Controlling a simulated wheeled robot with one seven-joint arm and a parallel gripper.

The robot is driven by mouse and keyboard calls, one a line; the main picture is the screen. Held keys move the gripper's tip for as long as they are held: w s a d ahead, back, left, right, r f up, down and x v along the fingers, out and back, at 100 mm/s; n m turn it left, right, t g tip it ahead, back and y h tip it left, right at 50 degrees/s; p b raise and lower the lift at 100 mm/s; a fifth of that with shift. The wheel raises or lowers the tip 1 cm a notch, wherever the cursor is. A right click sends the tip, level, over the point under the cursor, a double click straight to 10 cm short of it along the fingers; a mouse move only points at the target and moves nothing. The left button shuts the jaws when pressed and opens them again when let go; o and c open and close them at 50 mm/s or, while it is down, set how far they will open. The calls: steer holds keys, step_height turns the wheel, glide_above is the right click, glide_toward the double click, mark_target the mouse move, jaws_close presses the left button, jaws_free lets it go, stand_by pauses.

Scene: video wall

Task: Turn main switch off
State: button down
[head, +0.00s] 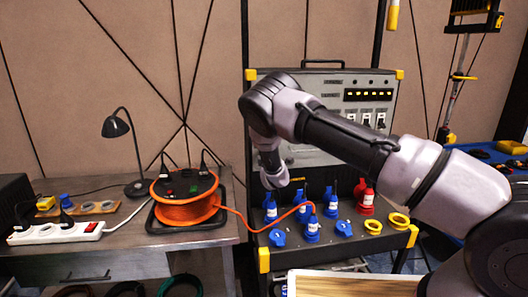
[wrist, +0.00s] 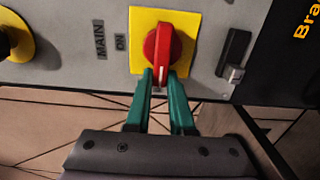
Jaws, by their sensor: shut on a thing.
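The main switch is a red rotary knob (wrist: 163,44) on a square yellow plate (wrist: 188,20), set in a grey panel face. The labels MAIN and ON are printed on the panel to the left of the plate. A white mark shows on the lower end of the knob, between my fingertips. My gripper (wrist: 161,82) has green fingers, shut on the lower end of the red knob. In the head view my arm reaches to the power box (head: 360,78), and its links hide the switch and my fingers.
A black latch (wrist: 234,55) sits right of the plate. In the head view, blue and red plugs (head: 365,196) stand on the ledge below the box. An orange cable reel (head: 186,212), a black lamp (head: 116,126) and a white power strip (head: 58,233) are on the left bench.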

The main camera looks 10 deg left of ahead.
steer(key=shift+f, duration=0.15)
steer(key=c, duration=0.8)
jaws_free()
steer(key=v, duration=1.1)
